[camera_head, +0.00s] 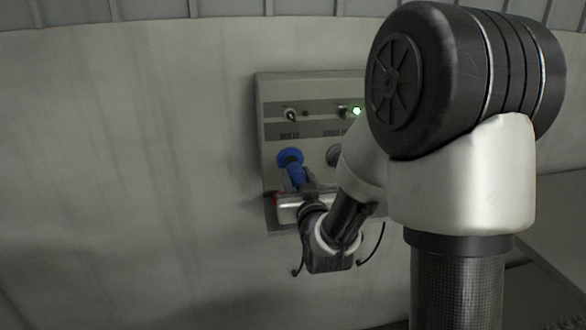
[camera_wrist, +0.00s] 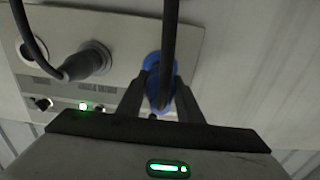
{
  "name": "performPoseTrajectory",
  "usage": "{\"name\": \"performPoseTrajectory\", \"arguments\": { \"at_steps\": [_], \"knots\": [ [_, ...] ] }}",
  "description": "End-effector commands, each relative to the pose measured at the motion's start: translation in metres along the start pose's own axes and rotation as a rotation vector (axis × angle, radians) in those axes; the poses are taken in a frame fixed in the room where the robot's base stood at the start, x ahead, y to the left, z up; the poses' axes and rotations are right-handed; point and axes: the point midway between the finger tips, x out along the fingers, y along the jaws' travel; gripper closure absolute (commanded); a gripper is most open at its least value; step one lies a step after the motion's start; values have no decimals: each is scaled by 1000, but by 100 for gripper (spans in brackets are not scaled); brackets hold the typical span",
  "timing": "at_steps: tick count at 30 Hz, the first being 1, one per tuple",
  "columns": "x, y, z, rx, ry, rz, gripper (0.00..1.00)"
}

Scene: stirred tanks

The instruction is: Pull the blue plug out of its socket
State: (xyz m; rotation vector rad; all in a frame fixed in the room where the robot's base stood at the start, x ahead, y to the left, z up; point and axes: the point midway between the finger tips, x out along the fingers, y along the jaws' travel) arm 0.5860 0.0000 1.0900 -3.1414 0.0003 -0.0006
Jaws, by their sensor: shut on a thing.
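The blue plug (camera_head: 296,173) is at the lower left of the wall panel, in front of its round blue socket (camera_head: 289,157). My gripper (camera_head: 304,187) is at the plug from below and to the right. In the wrist view, the two dark fingers of my gripper (camera_wrist: 162,92) stand on either side of the blue plug (camera_wrist: 158,90) and are shut on it. A dark cable runs up across the plug there. I cannot tell whether the plug is fully seated, as the fingers and cable cover part of it.
The grey panel (camera_head: 285,93) carries switches and a lit green lamp (camera_head: 357,111). A black plug with a cable (camera_wrist: 88,62) is beside the blue one in the wrist view. A red part (camera_head: 276,198) shows at the panel's lower left. The wall to the left is bare.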

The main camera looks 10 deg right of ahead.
Motion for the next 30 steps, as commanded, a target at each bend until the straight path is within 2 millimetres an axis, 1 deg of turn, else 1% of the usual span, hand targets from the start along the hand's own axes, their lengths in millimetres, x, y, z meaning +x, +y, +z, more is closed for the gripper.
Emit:
{"name": "performPoseTrajectory", "arguments": {
  "at_steps": [14, 26, 30],
  "knots": [
    [-18, 0, 0, 0, 2, 0, 100],
    [-19, 0, 0, 0, 1, 0, 100],
    [-19, 0, 4, 0, -1, 0, 100]
  ]
}}
